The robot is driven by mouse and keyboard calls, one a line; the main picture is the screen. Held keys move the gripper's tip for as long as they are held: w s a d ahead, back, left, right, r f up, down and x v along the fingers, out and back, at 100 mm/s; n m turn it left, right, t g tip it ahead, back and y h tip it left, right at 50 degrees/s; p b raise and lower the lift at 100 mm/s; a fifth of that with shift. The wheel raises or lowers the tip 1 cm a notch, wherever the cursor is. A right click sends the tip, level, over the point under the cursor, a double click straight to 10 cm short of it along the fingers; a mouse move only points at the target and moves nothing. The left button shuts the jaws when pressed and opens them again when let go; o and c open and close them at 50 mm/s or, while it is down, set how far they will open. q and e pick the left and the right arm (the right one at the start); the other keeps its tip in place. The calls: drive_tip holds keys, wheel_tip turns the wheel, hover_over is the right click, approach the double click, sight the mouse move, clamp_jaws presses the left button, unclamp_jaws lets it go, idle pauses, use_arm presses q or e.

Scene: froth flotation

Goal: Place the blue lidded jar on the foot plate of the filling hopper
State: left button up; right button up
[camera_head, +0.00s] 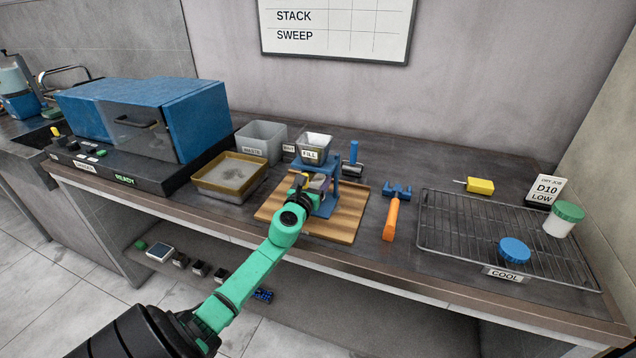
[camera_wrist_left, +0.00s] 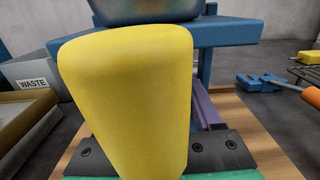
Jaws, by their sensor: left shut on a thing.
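My left gripper (camera_head: 312,184) is at the blue-framed filling hopper (camera_head: 313,146), below its FILL bowl and above a wooden board. It is shut on a mostly hidden greyish thing; I cannot tell whether this is the jar. In the left wrist view a large yellow part (camera_wrist_left: 125,95), seemingly a finger, blocks the grip, with a purple part (camera_wrist_left: 205,105) behind it. The hopper's blue frame (camera_wrist_left: 225,32) crosses the top there. My right gripper is not in view.
The wooden board (camera_head: 348,222) lies under the hopper. The WASTE bin (camera_head: 262,139) and a framed tray (camera_head: 231,176) are left; an orange-handled tool (camera_head: 391,219) is right. The wire rack (camera_head: 450,228) holds a green-lidded white jar (camera_head: 562,222). A yellow probe (camera_head: 480,186) lies behind.

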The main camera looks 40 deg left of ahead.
use_arm(q)
drive_tip(key=shift+d+f, duration=0.1)
drive_tip(key=shift+f, duration=0.4)
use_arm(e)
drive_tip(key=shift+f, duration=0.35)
use_arm(q)
drive_tip(key=shift+s+f, duration=0.1)
drive_tip(key=shift+f, duration=0.05)
drive_tip(key=o, duration=1.1)
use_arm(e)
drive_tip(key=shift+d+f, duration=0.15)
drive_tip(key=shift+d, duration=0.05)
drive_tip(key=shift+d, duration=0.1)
